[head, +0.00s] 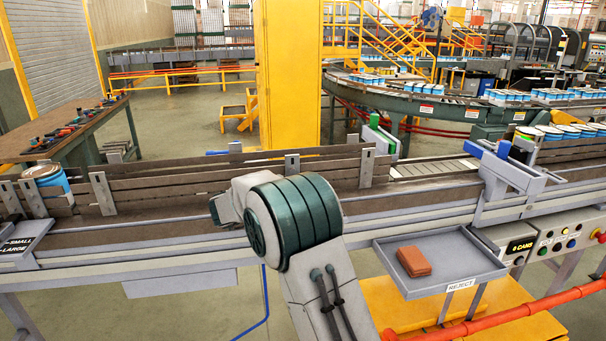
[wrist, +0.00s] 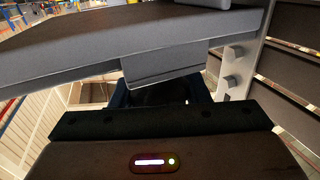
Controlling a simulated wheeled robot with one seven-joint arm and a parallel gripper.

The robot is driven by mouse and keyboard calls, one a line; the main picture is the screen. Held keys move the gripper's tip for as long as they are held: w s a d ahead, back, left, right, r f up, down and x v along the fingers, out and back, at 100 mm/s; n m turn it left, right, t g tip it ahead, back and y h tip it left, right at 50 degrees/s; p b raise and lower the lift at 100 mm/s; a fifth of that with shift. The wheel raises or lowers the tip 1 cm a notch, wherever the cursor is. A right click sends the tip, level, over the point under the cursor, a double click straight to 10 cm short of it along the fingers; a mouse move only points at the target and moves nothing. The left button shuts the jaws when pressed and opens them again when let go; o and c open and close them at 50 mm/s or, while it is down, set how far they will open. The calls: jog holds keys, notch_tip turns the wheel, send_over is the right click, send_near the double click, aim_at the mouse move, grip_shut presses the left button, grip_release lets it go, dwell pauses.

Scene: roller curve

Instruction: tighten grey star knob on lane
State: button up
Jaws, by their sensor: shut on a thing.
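The lane (head: 150,222) is a conveyor with brown side rails on upright grey brackets, running across the head view. In the head view my arm stands in front of its middle, and my gripper is hidden behind or below the arm's end. In the wrist view my gripper (wrist: 160,96) has its dark fingers close together just under a grey ledge of the lane (wrist: 150,45). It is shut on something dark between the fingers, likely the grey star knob. The knob's shape cannot be made out in the shadow, nor how far it is turned.
A reject tray (head: 465,278) with a reddish-brown block (head: 413,261) juts out right of my arm. A blue-and-white can (head: 48,182) stands at the lane's left end. A control box (head: 560,243) and an orange pipe (head: 500,314) are at right.

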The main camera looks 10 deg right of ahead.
jog(key=shift+s+r+m+g+h+p, duration=0.2)
jog(key=shift+m+g+p, duration=0.45)
jog(key=shift+m+g, duration=0.6)
jog(key=shift+r+m+g+h+p, duration=0.1)
jog(key=shift+m+g+h+p, duration=0.4)
jog(key=shift+g, duration=1.15)
jog(key=shift+m+g, duration=0.35)
jog(key=shift+g, duration=0.05)
jog(key=o, duration=1)
jog(key=shift+s, duration=0.1)
jog(key=shift+f, duration=0.1)
jog(key=shift+a+f, duration=0.1)
jog(key=shift+a, duration=0.3)
jog(key=a+b, duration=0.2)
jog(key=a, duration=1.1)
